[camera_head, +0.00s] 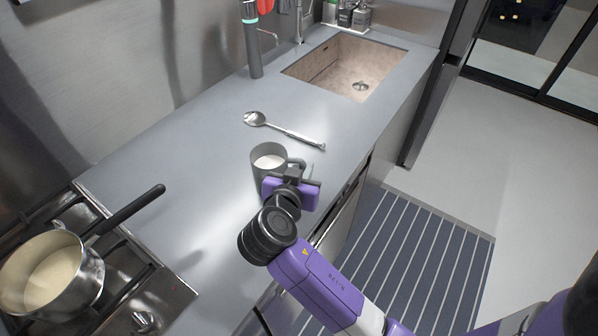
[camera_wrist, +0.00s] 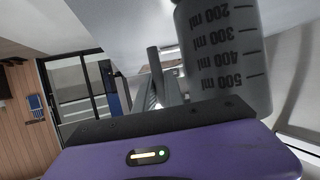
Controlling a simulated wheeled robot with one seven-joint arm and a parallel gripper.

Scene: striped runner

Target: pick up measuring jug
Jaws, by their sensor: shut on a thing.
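The measuring jug (camera_head: 257,176) is a grey, cup-shaped vessel with something pale inside. It is over the counter, left of my gripper, and looks upright in the head view. My gripper (camera_head: 295,163) is shut on the jug at its handle side. The wrist view shows the jug's wall (camera_wrist: 228,62) close up, with ml marks that appear upside down in that picture. The fingers partly hide the handle, so the exact grip is hard to see. I cannot tell whether the jug's base touches the counter.
A spoon (camera_head: 285,131) lies on the counter (camera_head: 180,190) behind the jug. A sink (camera_head: 345,65) and a dark cylinder (camera_head: 252,48) are farther back. A saucepan (camera_head: 55,275) sits on the stove at left, its handle pointing toward the counter. A striped runner (camera_head: 410,250) covers the floor.

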